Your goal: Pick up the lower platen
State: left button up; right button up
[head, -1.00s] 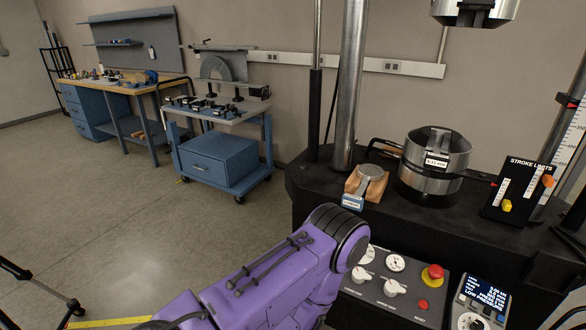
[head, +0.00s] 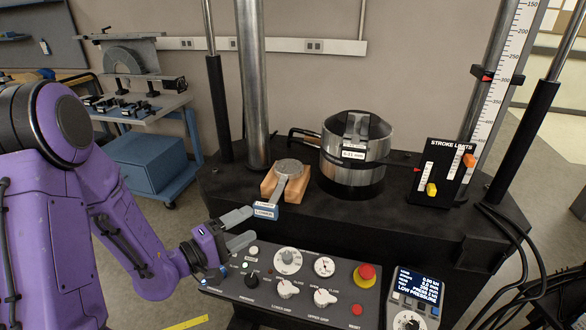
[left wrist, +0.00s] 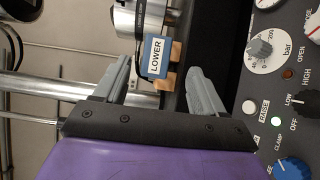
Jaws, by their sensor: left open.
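My left gripper (head: 243,227) is open and empty, just in front of and left of the tag, above the control panel's edge. In the left wrist view, the tag (left wrist: 155,57) shows between and beyond the two open fingers; I see no contact. My right gripper is not in view.
A round steel grip (head: 354,155) stands right of the platen. A steel column (head: 252,80) rises behind it. The control panel (head: 290,285) with knobs and a red button (head: 365,273) lies in front. A stroke limits plate (head: 442,175) stands at right.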

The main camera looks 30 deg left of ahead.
aim_at(270, 214)
pick_arm(q)
jog(key=x, duration=0.3)
jog(key=d+p+x, duration=0.1)
jog(key=x, duration=0.2)
jog(key=p+x, duration=0.1)
jog(key=x, duration=0.2)
jog(key=shift+s+d+r, duration=0.15)
jog(key=shift+s+r, duration=0.05)
jog(key=shift+r, duration=0.05)
jog(key=shift+w, duration=0.15)
grip_shut()
